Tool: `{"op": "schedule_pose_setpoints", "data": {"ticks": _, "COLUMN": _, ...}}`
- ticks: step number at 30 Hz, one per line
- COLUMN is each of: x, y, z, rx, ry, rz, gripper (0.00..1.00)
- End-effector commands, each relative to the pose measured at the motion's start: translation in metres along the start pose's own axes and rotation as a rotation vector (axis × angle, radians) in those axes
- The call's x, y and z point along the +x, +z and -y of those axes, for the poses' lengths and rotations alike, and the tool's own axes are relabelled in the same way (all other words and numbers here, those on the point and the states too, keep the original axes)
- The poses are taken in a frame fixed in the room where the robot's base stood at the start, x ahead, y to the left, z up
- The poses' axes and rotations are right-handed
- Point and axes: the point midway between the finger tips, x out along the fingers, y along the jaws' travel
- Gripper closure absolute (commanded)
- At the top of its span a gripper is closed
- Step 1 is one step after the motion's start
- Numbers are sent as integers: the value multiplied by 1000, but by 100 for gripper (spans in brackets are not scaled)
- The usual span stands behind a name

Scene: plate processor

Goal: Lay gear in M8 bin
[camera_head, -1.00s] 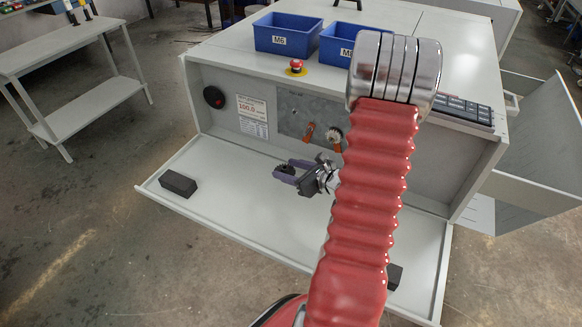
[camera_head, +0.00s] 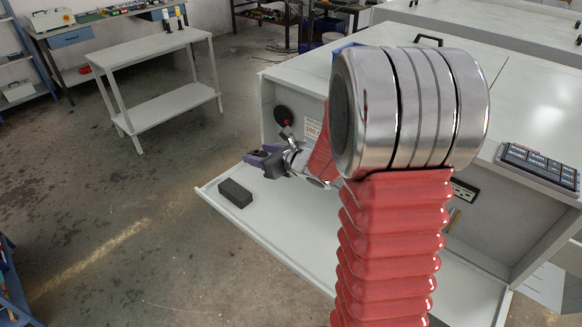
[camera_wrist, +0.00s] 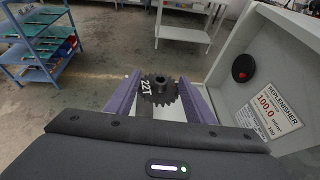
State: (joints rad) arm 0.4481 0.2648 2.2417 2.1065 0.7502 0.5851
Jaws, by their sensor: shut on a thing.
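My gripper (camera_wrist: 158,100) is shut on a dark toothed gear marked 22T (camera_wrist: 162,87), held between its two purple fingers in the wrist view. In the head view my gripper (camera_head: 262,158) is above the left end of the machine's lowered front panel (camera_head: 262,228), and the gear is hard to make out there. The bins are hidden behind my arm, except a blue sliver (camera_head: 345,47) on the machine top, too small to tell which bin. No bin shows in the wrist view.
A black block (camera_head: 235,193) lies on the panel's left end. A keypad (camera_head: 540,165) sits on the machine top at right. A white table (camera_head: 150,55) stands at the back left. A round black knob with red (camera_wrist: 243,68) is on the machine's inner wall.

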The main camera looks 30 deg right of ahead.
Motion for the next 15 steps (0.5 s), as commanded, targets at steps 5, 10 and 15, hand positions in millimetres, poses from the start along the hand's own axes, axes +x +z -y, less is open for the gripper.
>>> {"op": "schedule_pose_setpoints", "data": {"ticks": 5, "x": 13, "y": 45, "z": -50, "rx": -16, "ry": 29, "rz": 5, "gripper": 73}}
{"op": "schedule_pose_setpoints", "data": {"ticks": 10, "x": 18, "y": 78, "z": -92, "rx": -23, "ry": 49, "rz": 4, "gripper": 73}}
{"op": "schedule_pose_setpoints", "data": {"ticks": 15, "x": 19, "y": 94, "z": -114, "rx": -25, "ry": 56, "rz": 1, "gripper": 73}}
